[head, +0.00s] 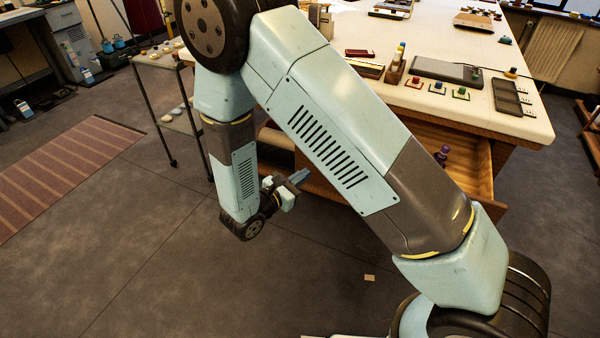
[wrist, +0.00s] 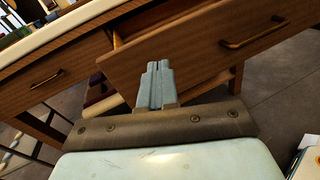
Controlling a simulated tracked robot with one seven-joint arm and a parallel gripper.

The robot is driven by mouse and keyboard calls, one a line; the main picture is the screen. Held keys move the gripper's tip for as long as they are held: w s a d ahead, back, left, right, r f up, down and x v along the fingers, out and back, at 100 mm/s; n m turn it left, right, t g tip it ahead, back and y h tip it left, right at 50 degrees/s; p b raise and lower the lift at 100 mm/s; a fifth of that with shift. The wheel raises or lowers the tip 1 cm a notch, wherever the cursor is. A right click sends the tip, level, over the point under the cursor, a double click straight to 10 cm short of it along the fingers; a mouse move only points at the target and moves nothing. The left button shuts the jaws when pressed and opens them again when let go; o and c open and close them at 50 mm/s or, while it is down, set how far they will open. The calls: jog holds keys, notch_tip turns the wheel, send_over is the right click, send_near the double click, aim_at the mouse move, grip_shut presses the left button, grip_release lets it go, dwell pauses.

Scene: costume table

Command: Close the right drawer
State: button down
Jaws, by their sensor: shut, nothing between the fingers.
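The right drawer (wrist: 205,45) is a brown wooden drawer pulled out of the table, with a brass bar handle (wrist: 255,34) on its front. In the head view the open drawer (head: 480,150) sticks out under the table's near side, partly hidden by my arm. A dark purple item (head: 442,154) shows inside it. My gripper (head: 301,176) is shut and empty. In the wrist view its fingertips (wrist: 157,65) overlap the left part of the drawer front, left of the handle. I cannot tell whether they touch it.
The left drawer (wrist: 50,90) looks flush with the table. The white tabletop (head: 450,110) holds boxes, a tablet and small coloured pieces. A wheeled cart (head: 165,65) stands to the left, near a striped rug (head: 70,165). The floor in front is mostly clear.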

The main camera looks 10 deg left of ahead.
jog(key=s+a+f+n+t+y, duration=0.3)
jog(key=a+f+n+y, duration=0.15)
jog(key=f, duration=0.25)
send_near(305, 166)
jog(key=shift+n, duration=0.25)
jog(key=x, duration=0.7)
